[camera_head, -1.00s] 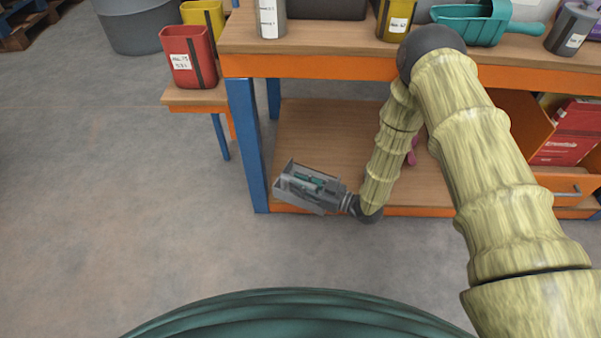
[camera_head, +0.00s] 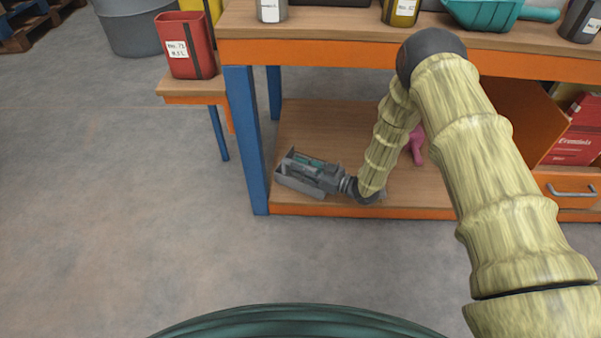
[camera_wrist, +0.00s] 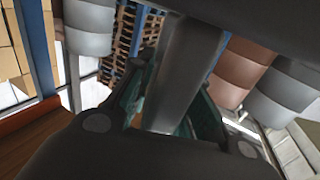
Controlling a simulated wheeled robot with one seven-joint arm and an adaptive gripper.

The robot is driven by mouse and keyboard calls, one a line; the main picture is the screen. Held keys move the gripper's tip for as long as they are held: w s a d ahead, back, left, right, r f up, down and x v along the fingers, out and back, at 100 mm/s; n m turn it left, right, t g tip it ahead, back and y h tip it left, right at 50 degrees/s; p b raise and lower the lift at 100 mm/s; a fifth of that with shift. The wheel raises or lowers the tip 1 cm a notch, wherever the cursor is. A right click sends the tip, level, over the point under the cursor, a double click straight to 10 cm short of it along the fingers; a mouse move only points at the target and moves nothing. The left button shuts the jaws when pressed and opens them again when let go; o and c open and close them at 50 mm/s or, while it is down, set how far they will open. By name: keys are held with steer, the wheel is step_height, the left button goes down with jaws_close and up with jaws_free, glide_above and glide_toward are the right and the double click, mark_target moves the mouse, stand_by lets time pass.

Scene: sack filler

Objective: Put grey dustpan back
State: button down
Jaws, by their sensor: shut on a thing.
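The grey dustpan (camera_head: 287,182) is in my gripper (camera_head: 312,170) in the head view, at the front left corner of the bench's lower shelf (camera_head: 315,120). My gripper is shut on it and reaches in from the right, low and nearly level. In the wrist view a grey bar of the dustpan (camera_wrist: 180,85) runs between the teal finger pads of my gripper (camera_wrist: 172,115). Whether the dustpan touches the shelf or hangs just above it, I cannot tell. Parts of it are hidden by the gripper.
A blue bench leg (camera_head: 247,140) stands close left of the gripper. A pink object (camera_head: 417,145) lies farther right on the shelf, by an orange drawer unit (camera_head: 568,188). The bench top (camera_head: 335,20) holds a teal scoop (camera_head: 485,12). A red bin (camera_head: 185,45) stands left.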

steer(key=shift+f, duration=0.3)
steer(key=c, duration=1.3)
jaws_free()
steer(key=shift+r, duration=0.1)
steer(key=shift+s+d, duration=0.1)
steer(key=shift+d, duration=0.15)
steer(key=p+v, duration=0.5)
steer(key=v, duration=0.6)
steer(key=shift+s+d+p, duration=0.1)
steer(key=shift+d+p, duration=0.15)
steer(key=shift+p, duration=0.1)
